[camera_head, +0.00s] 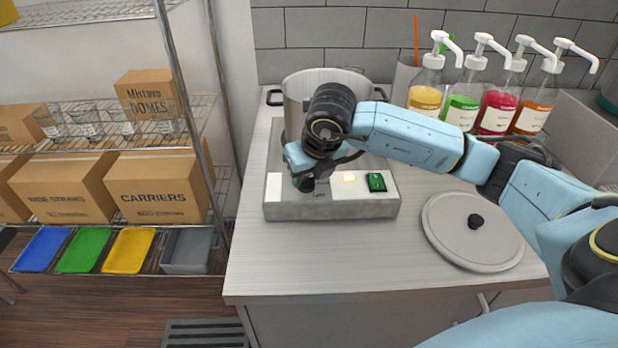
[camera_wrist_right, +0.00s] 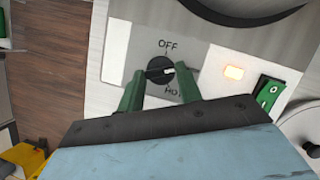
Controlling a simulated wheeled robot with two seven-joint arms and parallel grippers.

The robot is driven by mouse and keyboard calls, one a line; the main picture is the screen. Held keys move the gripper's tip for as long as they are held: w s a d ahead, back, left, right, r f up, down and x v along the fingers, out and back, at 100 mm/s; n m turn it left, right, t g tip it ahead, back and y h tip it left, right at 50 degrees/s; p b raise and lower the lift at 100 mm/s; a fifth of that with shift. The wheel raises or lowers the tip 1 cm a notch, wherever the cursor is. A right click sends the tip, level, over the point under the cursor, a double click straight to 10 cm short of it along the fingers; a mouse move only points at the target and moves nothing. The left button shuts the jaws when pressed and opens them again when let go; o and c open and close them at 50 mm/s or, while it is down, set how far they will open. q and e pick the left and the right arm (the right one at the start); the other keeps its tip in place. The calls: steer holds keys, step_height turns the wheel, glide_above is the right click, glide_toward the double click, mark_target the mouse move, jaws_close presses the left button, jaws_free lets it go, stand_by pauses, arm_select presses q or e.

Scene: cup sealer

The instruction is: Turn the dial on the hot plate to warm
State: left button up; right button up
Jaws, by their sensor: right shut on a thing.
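The hot plate (camera_head: 340,208) stands on the counter with a steel pot (camera_head: 300,88) on it. Its black dial (camera_wrist_right: 162,74) shows in the right wrist view, with "OFF" printed above it and a partly hidden label starting "HO" below right. The white mark on the dial points to the right. My right gripper (camera_wrist_right: 160,80) has its green fingers on either side of the dial and is shut on it. In the head view the right gripper (camera_head: 304,182) is at the front left of the hot plate and hides the dial. My left gripper is not in view.
A lit orange indicator (camera_wrist_right: 234,72) and a green switch (camera_wrist_right: 268,92) sit right of the dial. A grey lid (camera_head: 455,240) with a black knob lies on the counter at right. Several pump bottles (camera_head: 462,100) stand behind. The counter front is clear.

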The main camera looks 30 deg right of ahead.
steer(key=shift+m, duration=0.5)
steer(key=shift+h, duration=0.3)
steer(key=o, duration=1)
steer(key=v, duration=1.3)
steer(key=shift+r+b, duration=0.3)
